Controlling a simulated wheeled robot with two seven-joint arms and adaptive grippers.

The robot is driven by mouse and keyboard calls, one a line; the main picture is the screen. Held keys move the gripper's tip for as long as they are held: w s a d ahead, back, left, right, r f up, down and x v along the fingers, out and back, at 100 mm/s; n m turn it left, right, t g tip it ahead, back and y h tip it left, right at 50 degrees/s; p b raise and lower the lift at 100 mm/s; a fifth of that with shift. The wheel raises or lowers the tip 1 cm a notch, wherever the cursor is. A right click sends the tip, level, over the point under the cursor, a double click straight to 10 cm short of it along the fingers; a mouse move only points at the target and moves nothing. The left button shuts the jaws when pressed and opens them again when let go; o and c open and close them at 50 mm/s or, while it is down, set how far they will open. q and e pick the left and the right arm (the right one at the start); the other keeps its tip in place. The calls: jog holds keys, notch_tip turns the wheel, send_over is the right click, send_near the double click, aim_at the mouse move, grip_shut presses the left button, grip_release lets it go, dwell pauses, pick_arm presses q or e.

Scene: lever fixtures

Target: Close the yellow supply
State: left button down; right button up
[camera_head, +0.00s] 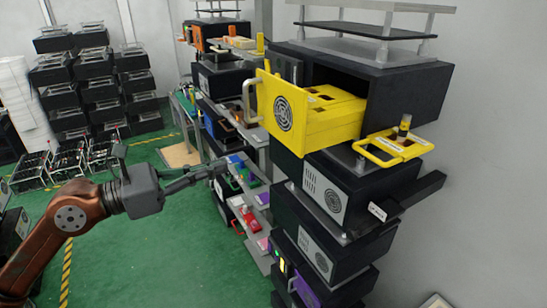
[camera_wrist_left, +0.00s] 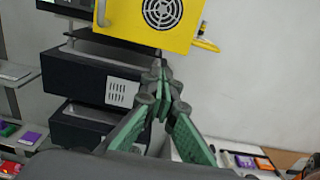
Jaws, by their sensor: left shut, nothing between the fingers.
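The yellow supply (camera_head: 308,108) is a yellow box with a round fan grille and a pale handle on its front. In the head view it sticks partly out of a black housing (camera_head: 412,92) near the top of the stack. In the left wrist view its front (camera_wrist_left: 150,22) is at the top, above my fingers. My left gripper (camera_head: 222,166) is shut and empty, lower and to the left of the supply in the head view. The fingertips also show in the left wrist view (camera_wrist_left: 160,72), apart from the supply. My right gripper is not in view.
A yellow tray with handles (camera_head: 395,147) juts out to the right below the supply. Black units (camera_head: 352,190) are stacked underneath. Shelves with coloured parts (camera_head: 248,180) stand behind. Green floor at the left is partly open.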

pick_arm(q)
jog(key=p+x, duration=0.5)
jog(key=x, duration=0.9)
jog(key=shift+p, duration=0.3)
